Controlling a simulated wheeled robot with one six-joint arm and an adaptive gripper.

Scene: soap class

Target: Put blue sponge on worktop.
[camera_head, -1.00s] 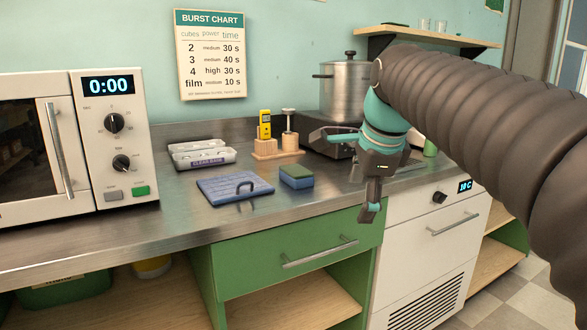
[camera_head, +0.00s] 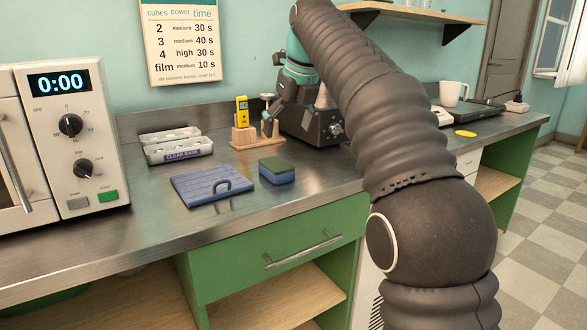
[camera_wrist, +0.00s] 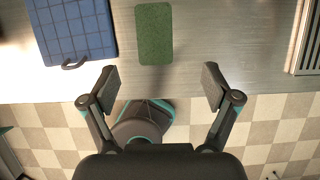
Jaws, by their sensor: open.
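The blue sponge (camera_head: 276,171), with a green scouring top, lies flat on the steel worktop (camera_head: 240,220), right of a folded blue cloth (camera_head: 213,184). In the wrist view its green top (camera_wrist: 153,33) shows beyond my fingertips, between their lines; its blue body is hidden there. My gripper (camera_wrist: 163,86) is open, with nothing between its fingers.
A wooden block with a yellow device (camera_head: 242,112) stands behind the sponge. A clear case (camera_head: 178,150) lies behind the cloth, and a microwave (camera_head: 70,140) stands left. A dark appliance (camera_head: 310,128) is at the back. The worktop in front of the sponge is bare.

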